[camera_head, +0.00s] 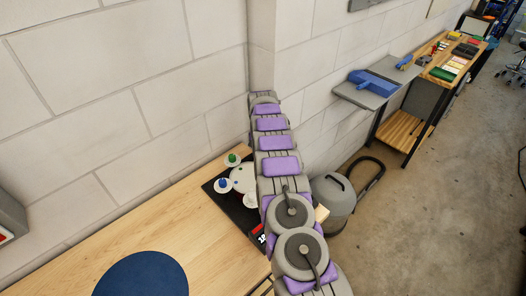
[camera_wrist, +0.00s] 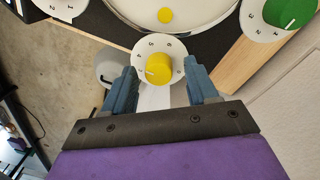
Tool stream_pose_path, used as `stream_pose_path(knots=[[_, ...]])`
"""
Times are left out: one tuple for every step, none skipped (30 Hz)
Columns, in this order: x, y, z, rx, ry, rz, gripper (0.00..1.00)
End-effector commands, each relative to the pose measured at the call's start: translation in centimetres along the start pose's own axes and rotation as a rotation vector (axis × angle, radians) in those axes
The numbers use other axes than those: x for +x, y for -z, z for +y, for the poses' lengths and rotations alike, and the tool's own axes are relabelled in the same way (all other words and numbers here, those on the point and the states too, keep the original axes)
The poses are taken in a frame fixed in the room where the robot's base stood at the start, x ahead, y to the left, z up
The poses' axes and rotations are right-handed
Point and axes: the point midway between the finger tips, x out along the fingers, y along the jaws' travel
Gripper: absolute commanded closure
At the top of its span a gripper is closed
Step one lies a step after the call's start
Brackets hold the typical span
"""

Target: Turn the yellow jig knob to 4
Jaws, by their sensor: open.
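The yellow jig knob (camera_wrist: 158,70) sits on a white numbered dial (camera_wrist: 176,52) in the wrist view. A pale pointer mark shows on its left side. The small numerals are hard to read, so I cannot tell the exact setting. My gripper (camera_wrist: 161,76) is open, with one finger left and one right of the knob. Gaps show between the fingers and the knob. In the head view my arm hides the yellow knob and the gripper. The green knob (camera_wrist: 290,12) is at upper right in the wrist view and also shows in the head view (camera_head: 232,158).
A white drum (camera_wrist: 190,10) with a yellow dot lies above the knob in the wrist view. A blue knob (camera_head: 223,184) sits beside the jig drum. A round blue mat (camera_head: 140,275) lies on the wooden bench (camera_head: 205,250). A grey canister (camera_head: 333,195) stands right of my arm.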

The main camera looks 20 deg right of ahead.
Motion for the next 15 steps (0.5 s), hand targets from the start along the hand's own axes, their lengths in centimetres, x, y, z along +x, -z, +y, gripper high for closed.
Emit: stream_pose_path(knots=[[-0.3, 0.0, 0.0, 0.000, 0.000, 0.001, 0.42], [-0.6, 0.0, 0.0, 0.000, 0.000, 0.001, 0.42], [-1.0, 0.0, 0.0, 0.000, 0.000, 0.001, 0.42], [-1.4, 0.0, 0.0, 0.000, 0.001, 0.001, 0.42], [-1.9, 0.1, 0.0, 0.000, 0.001, 0.001, 0.42], [-2.6, 0.1, 0.0, 0.000, 0.001, 0.003, 0.42], [-3.2, 0.1, 0.0, 0.000, 0.002, 0.005, 0.42], [-3.9, 0.2, 0.0, 0.000, 0.003, 0.006, 0.42], [-4.8, 0.2, 0.0, 0.000, 0.003, 0.006, 0.42], [-5.5, 0.2, 0.0, 0.000, 0.002, 0.005, 0.42], [-6.2, 0.1, 0.0, 0.000, 0.002, 0.004, 0.42], [-7.0, 0.2, 0.0, 0.001, 0.002, 0.005, 0.42], [-7.7, 0.2, 0.0, 0.000, 0.002, 0.006, 0.42], [-8.4, 0.2, 0.0, 0.000, 0.002, 0.006, 0.42], [-9.2, 0.2, 0.0, 0.000, 0.002, 0.006, 0.42]])
